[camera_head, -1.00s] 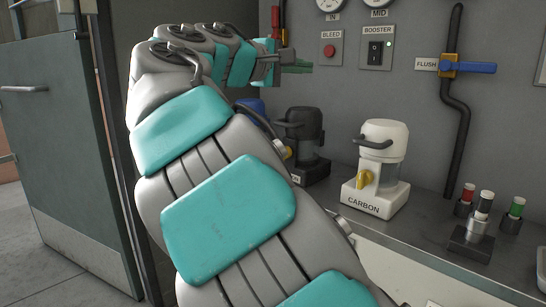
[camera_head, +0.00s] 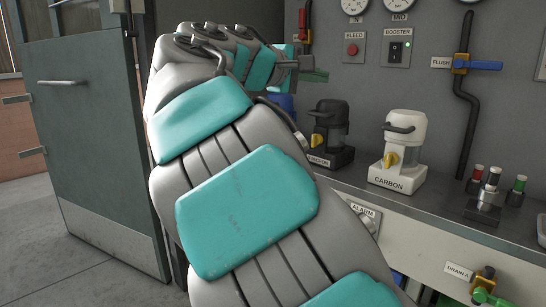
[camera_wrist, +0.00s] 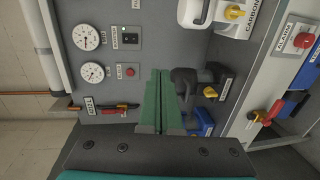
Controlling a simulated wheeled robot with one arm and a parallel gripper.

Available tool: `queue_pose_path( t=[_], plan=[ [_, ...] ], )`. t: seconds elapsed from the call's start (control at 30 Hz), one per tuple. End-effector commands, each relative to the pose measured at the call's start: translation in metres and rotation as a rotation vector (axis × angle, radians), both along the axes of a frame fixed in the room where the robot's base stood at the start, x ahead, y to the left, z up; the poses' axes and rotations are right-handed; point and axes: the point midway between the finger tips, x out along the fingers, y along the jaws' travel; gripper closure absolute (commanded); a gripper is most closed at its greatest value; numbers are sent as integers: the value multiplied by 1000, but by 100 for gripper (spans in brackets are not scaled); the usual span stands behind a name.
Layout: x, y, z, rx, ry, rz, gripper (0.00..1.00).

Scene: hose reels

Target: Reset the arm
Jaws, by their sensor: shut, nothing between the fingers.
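My gripper (camera_head: 314,76) is at the end of my raised grey and teal arm, in front of the wall panel in the head view. In the wrist view its green fingers (camera_wrist: 158,103) lie side by side, shut, with nothing between them. My arm is bent up and forward and covers the middle of the head view. The gripper is apart from the panel and from the canisters below it.
A black canister (camera_head: 330,135), a white CARBON canister (camera_head: 399,155) and several colored-top fittings (camera_head: 488,185) stand on the counter (camera_head: 445,210). The wall holds a booster switch (camera_head: 396,47) and a blue-handled flush valve (camera_head: 478,65). A grey door (camera_head: 95,130) is at left; floor there is clear.

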Motion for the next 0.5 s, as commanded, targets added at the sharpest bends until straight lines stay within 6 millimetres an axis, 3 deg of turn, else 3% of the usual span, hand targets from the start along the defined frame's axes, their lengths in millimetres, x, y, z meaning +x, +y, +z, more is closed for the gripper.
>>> queue_pose_path(
  t=[0.17,0.37,0.5],
  plan=[
    [-9,-31,-25,62,44,-43,100],
    [-29,-75,-69,178,110,-110,100],
    [-59,-113,-121,308,181,-181,100]
  ],
)
